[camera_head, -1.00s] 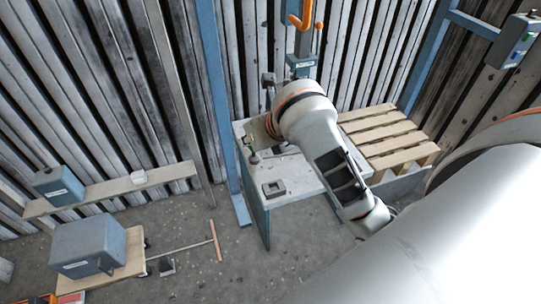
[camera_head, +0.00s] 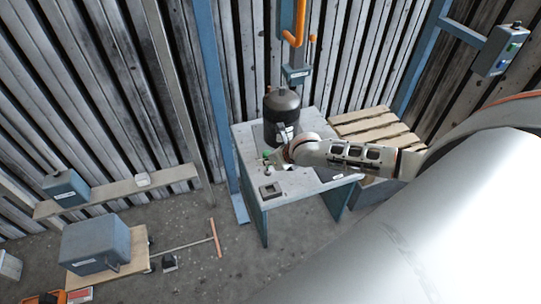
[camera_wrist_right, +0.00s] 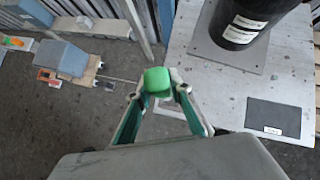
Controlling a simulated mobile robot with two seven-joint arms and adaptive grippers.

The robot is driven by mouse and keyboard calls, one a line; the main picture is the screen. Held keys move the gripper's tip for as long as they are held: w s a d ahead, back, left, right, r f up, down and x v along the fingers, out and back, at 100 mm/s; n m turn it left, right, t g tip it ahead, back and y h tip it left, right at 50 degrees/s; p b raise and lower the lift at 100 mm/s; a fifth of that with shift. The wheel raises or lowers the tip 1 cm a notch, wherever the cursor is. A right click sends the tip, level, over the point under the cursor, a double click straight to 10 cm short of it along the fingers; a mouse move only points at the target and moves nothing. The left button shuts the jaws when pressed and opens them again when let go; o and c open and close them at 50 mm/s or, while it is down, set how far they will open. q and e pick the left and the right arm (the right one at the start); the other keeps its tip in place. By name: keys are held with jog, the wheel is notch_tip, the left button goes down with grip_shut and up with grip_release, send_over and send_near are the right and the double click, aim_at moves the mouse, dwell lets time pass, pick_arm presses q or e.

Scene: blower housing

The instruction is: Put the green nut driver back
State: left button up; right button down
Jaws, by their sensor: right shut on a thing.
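The green nut driver shows as a rounded green block (camera_wrist_right: 157,80) between the fingertips of my right gripper (camera_wrist_right: 160,90) in the right wrist view. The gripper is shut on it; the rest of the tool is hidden. In the head view my right gripper (camera_head: 275,158) is over the left part of the workbench (camera_head: 298,184), with a small green spot at its tip. A small grey block with a dark square top (camera_head: 271,190) sits on the bench just in front of the gripper. My left gripper is not in view.
A black cylindrical housing (camera_head: 281,122) stands at the back of the bench, on a grey plate (camera_wrist_right: 222,52). A dark labelled mat (camera_wrist_right: 273,117) lies on the bench. A wooden pallet (camera_head: 372,132) is to the right. A blue post (camera_head: 218,110) rises at the bench's left.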

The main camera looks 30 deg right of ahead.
jog(key=shift+d+f, duration=0.3)
jog(key=shift+d, duration=0.4)
notch_tip(320, 180, down, 6)
jog(key=shift+a+r+b, duration=0.1)
jog(key=shift+b, duration=0.55)
jog(key=shift+f+b, duration=0.5)
jog(key=shift+f, duration=0.15)
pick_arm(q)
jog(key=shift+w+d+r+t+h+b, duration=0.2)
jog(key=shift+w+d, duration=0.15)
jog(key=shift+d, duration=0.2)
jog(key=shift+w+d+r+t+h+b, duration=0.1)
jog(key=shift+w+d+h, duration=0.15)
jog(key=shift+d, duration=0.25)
pick_arm(e)
jog(key=shift+f, duration=0.45)
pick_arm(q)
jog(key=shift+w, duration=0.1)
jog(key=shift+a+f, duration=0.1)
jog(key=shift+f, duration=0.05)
pick_arm(e)
jog(key=shift+f, duration=0.15)
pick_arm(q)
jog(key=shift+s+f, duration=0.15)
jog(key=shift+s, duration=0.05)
pick_arm(e)
jog(key=shift+f, duration=0.25)
